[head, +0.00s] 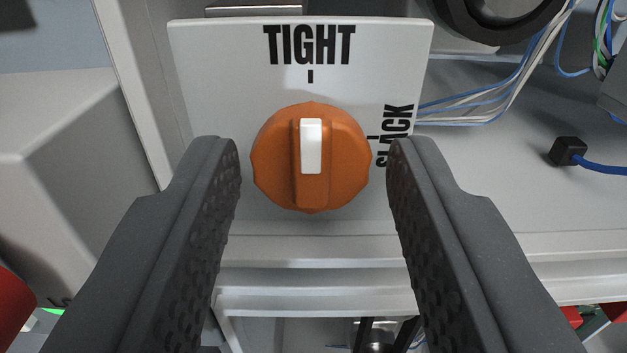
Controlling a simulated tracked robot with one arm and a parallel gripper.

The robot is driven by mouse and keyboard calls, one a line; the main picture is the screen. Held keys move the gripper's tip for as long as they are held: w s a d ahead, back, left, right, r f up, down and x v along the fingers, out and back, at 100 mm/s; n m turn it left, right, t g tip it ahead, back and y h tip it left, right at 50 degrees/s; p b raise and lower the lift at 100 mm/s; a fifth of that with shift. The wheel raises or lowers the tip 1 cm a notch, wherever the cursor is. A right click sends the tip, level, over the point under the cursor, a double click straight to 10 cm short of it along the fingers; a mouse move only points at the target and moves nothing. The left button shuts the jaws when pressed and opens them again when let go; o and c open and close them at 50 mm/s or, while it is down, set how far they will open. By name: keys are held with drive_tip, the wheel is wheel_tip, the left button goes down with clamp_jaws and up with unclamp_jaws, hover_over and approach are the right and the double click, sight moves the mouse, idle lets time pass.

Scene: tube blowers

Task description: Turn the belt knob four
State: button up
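An orange belt knob (348,160) with a white pointer stripe (311,146) sits on a white panel (215,80). The stripe is upright and lines up with the tick under the word TIGHT (309,45). The word SLACK (394,136) runs sideways at the knob's right. My gripper (314,160) is open, with one dark finger on each side of the knob. A gap shows between the knob and each fingertip. Nothing is held. How far the fingertips are from the panel in depth I cannot tell.
Blue and white wires (480,98) run at the right of the panel, below a black ring (498,20). A black plug (567,151) on a blue cable lies further right. A grey box (75,160) stands at the left. A ledge (310,275) runs below the panel.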

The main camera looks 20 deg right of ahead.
drive_tip(key=c, duration=0.7)
drive_tip(key=shift+d, duration=0.45)
drive_tip(key=shift+a, duration=0.3)
drive_tip(key=shift+m, duration=0.3)
drive_tip(key=shift+f, duration=0.1)
drive_tip(key=m+b, duration=0.1)
drive_tip(key=m, duration=0.3)
drive_tip(key=shift+b, duration=0.4)
drive_tip(key=m+b, duration=0.1)
drive_tip(key=m, duration=0.1)
drive_tip(key=m+b, duration=0.2)
drive_tip(key=shift+f+m, duration=0.2)
drive_tip(key=shift+m, duration=0.1)
drive_tip(key=m+b, duration=0.1)
drive_tip(key=m, duration=0.1)
drive_tip(key=m+b, duration=0.1)
drive_tip(key=b, duration=0.1)
drive_tip(key=shift+f+m, duration=0.2)
drive_tip(key=shift+m, duration=0.2)
drive_tip(key=m+b, duration=0.4)
drive_tip(key=shift+s+m, duration=0.1)
drive_tip(key=shift+m, duration=0.3)
